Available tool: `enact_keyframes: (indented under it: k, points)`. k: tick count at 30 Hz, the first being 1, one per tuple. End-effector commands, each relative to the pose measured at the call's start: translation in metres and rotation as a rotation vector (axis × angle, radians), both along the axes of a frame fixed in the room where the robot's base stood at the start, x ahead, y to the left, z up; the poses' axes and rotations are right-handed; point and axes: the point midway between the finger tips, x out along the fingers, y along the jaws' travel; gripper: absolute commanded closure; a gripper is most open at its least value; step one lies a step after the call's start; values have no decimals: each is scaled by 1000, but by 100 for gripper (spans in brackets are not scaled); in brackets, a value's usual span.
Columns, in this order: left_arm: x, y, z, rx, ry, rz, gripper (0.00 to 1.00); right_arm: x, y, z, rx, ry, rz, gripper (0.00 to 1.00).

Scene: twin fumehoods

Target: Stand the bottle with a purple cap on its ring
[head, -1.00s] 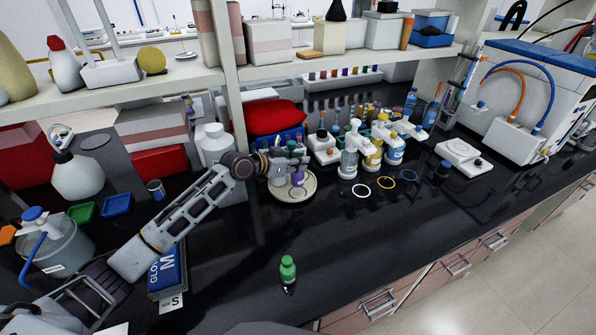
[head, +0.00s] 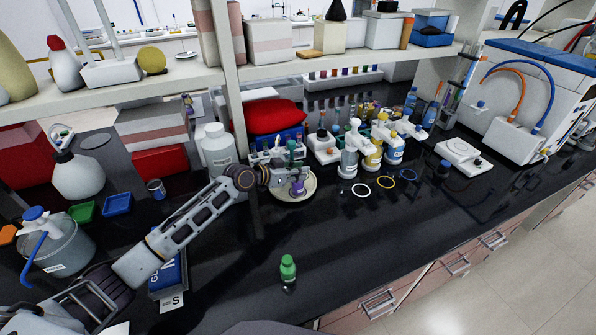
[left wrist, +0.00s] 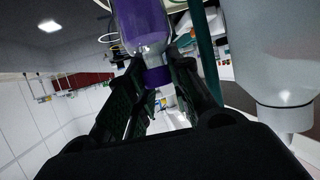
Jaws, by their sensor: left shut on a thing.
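My left gripper (head: 291,178) reaches in from the left over a round cream dish (head: 281,196). It is shut on the purple-capped bottle (head: 298,188), which is partly hidden by the fingers. In the left wrist view the bottle (left wrist: 141,22) shows purple contents, with its purple cap (left wrist: 157,77) between the two dark fingers. I cannot tell whether the bottle touches the dish. To the right, a white ring (head: 361,190), a yellow ring (head: 386,182) and a blue ring (head: 408,175) lie on the black bench. I cannot make out a purple ring. My right gripper is out of view.
A green-capped bottle (head: 288,268) stands alone near the bench front. A large white bottle (head: 217,150) is close behind my left arm. The bench's front middle is mostly clear.

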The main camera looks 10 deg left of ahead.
Motion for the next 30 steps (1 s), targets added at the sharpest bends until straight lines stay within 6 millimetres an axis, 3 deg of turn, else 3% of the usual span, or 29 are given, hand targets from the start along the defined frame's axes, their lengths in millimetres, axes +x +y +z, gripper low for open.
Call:
enact_keyframes:
  k: [1, 2, 6, 23, 30]
  points:
    - [0, 0, -2, -1, -1, 0, 100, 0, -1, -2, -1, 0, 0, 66]
    - [0, 0, -2, 0, 0, 0, 76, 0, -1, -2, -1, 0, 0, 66]
    - [0, 0, -1, 0, 0, 0, 58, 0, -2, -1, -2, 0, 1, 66]
    - [0, 0, 3, 0, 0, 0, 57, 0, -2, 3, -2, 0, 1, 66]
    - [-13, 12, 7, 2, 0, 1, 57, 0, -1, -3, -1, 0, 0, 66]
